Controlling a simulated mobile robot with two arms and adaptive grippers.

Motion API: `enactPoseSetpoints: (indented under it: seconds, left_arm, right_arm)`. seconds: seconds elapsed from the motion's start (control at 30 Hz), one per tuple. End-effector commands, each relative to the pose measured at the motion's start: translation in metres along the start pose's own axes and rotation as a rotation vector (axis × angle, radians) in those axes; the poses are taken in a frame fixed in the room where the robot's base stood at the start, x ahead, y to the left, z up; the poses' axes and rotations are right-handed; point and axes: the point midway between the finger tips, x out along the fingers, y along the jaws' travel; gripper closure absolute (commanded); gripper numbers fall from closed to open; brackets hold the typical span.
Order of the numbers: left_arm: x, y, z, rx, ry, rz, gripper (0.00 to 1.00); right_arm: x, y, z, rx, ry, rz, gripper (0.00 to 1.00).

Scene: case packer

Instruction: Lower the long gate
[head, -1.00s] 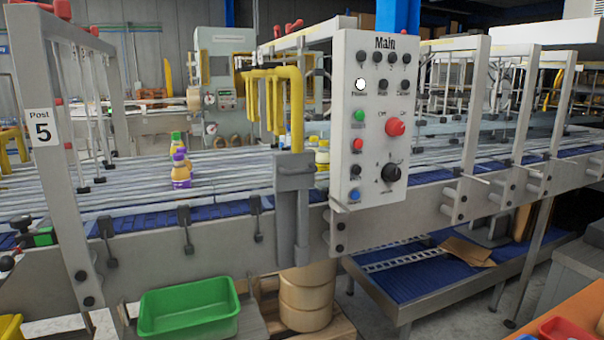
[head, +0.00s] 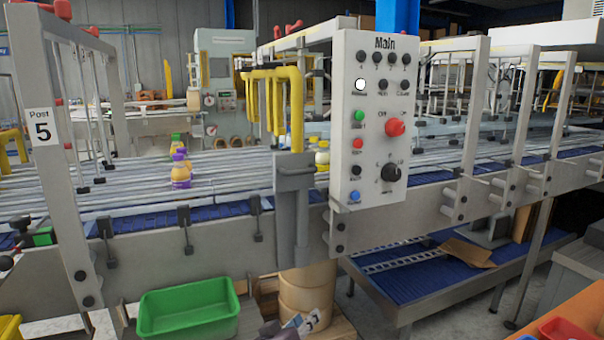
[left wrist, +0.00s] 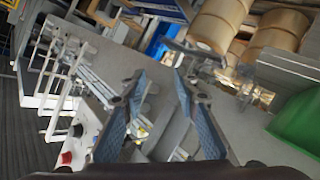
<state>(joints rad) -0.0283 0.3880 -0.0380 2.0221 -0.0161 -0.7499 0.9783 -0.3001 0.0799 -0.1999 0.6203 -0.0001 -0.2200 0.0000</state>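A yellow barred gate (head: 270,88) stands raised over the conveyor, left of the Main panel (head: 372,120). Its bars bend down at the top, and its near post goes into a grey bracket (head: 294,180) on the conveyor's front side. I cannot tell whether this is the long gate. My left gripper (head: 300,324) is at the bottom edge of the head view, below and apart from the bracket, partly cut off. In the left wrist view its two blue-padded fingers (left wrist: 160,84) are spread, with nothing held between them. My right gripper is not in view.
A green bin (head: 188,310) sits low at the front left. Tan drums (head: 306,295) stand under the conveyor and show in the left wrist view (left wrist: 215,25). Purple and yellow bottles (head: 181,172) stand on the conveyor. A lower blue chute (head: 400,290) juts out at right.

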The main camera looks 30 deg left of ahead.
Motion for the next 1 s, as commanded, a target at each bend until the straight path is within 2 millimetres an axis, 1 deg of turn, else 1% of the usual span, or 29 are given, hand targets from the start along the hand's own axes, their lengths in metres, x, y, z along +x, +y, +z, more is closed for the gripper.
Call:
enactPoseSetpoints:
  seconds: [0.03, 0.07, 0.1, 0.17, 0.2, 0.3, 0.33, 0.4, 0.43, 0.5, 0.57, 0.67, 0.8, 1.0]
  left_arm:
    - [0.017, 0.013, -0.054, -0.082, 0.104, 0.065, 0.72]
    - [0.023, 0.021, -0.082, -0.138, 0.156, 0.11, 0.72]
    - [0.029, 0.032, -0.119, -0.209, 0.218, 0.175, 0.72]
    - [0.032, 0.045, -0.169, -0.304, 0.294, 0.269, 0.72]
    - [0.031, 0.053, -0.199, -0.359, 0.334, 0.331, 0.72]
    - [0.024, 0.069, -0.256, -0.463, 0.399, 0.463, 0.72]
    - [0.021, 0.071, -0.268, -0.485, 0.411, 0.492, 0.72]
    - [0.016, 0.077, -0.288, -0.523, 0.429, 0.545, 0.72]
    - [0.014, 0.079, -0.294, -0.535, 0.433, 0.562, 0.72]
    - [0.014, 0.082, -0.303, -0.55, 0.438, 0.582, 0.72]
    - [0.016, 0.085, -0.307, -0.554, 0.439, 0.589, 0.72]
    - [0.024, 0.09, -0.315, -0.555, 0.439, 0.588, 0.72]
    - [0.041, 0.099, -0.327, -0.554, 0.439, 0.586, 0.72]
    - [0.061, 0.108, -0.338, -0.554, 0.437, 0.585, 0.72]
  right_arm:
    - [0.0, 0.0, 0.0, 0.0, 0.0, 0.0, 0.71]
    - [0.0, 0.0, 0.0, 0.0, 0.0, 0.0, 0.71]
    - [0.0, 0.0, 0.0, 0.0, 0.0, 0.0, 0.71]
    - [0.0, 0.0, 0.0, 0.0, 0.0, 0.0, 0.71]
    - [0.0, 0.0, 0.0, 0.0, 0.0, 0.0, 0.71]
    - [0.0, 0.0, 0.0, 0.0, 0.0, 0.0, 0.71]
    - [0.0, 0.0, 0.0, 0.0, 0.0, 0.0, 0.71]
    - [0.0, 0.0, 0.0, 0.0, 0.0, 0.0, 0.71]
    - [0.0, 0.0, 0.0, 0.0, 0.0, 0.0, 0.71]
    - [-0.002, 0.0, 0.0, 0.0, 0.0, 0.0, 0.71]
    - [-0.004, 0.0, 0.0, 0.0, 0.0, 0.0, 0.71]
    - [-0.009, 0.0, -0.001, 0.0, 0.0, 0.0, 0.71]
    - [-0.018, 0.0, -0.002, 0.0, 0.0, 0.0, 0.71]
    - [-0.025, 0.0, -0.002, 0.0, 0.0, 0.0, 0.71]
